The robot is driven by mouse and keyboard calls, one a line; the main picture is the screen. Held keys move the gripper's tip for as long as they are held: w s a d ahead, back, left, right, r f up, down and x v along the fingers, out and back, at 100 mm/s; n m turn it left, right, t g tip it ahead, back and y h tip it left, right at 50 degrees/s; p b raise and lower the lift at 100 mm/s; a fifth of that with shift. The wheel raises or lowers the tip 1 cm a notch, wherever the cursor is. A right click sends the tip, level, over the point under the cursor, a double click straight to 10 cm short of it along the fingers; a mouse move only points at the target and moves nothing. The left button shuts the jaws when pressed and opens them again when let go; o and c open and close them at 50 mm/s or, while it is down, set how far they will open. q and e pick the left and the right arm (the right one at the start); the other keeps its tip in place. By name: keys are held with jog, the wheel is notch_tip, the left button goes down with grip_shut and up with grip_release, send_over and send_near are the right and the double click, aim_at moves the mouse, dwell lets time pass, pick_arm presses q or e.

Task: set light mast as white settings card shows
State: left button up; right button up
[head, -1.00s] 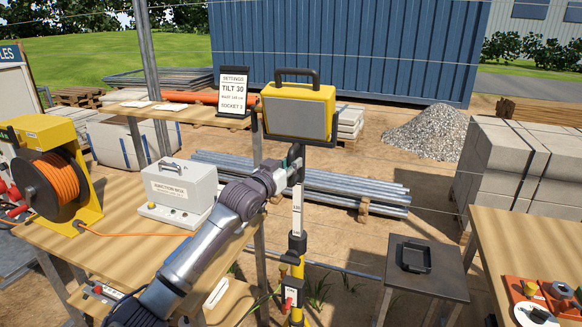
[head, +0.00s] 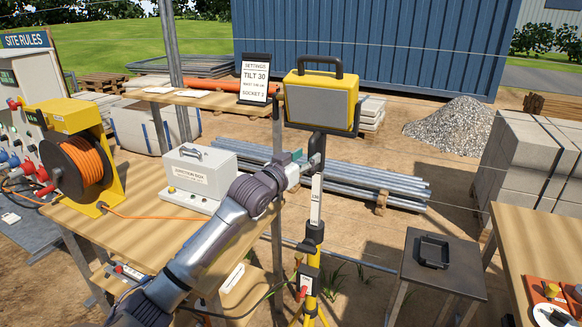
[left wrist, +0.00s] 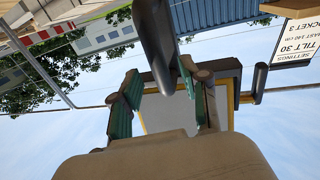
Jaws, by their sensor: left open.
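The light mast (head: 316,205) stands upright on a yellow base, with a white scale strip on its pole. Its yellow-framed lamp head (head: 322,102) sits on top, grey panel facing me. My left gripper (head: 302,163) is open, just left of the pole below the lamp. In the left wrist view, the lamp head (left wrist: 165,112) shows behind the spread fingers, with a dark bar between them. My right gripper is out of view.
A white junction box (head: 197,178) and an orange cable reel (head: 82,165) stand on the left bench. A socket panel (head: 22,120) is at the far left. A grey stand (head: 440,275) and another bench (head: 530,235) are at right. Pipes lie behind the mast.

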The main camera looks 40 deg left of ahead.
pick_arm(q)
jog(key=s, duration=0.9)
jog(key=shift+d, duration=0.15)
jog(key=shift+w, duration=0.1)
jog(key=s+a+f+n+g+y+b, duration=0.1)
jog(key=s+f+g+b, duration=0.15)
jog(key=f, duration=1.85)
jog(key=s+a+f+g+y+b, duration=0.15)
jog(key=f+g, duration=0.25)
jog(key=f, duration=1.6)
jog(key=s+d+f+g+h+b, duration=0.1)
jog(key=s+d+f+g, duration=0.15)
jog(key=s+f, duration=0.65)
jog(key=s+d+f+g+h+b, duration=0.1)
jog(key=s+d+f+g, duration=0.3)
jog(key=f, duration=0.8)
jog(key=s+d+f+m+g+b, duration=0.1)
jog(key=s+d+f, duration=0.4)
jog(key=s, duration=0.5)
jog(key=s+d+f+m+g+b, duration=0.1)
jog(key=s+d+f, duration=0.4)
jog(key=s+f, duration=0.3)
jog(key=s+d+f+m+g+h+b, duration=0.1)
jog(key=s+d+f, duration=0.4)
jog(key=s, duration=0.9)
jog(key=shift+s+f+m+g, duration=0.25)
jog(key=shift+f+m+g, duration=0.25)
jog(key=shift+f, duration=0.45)
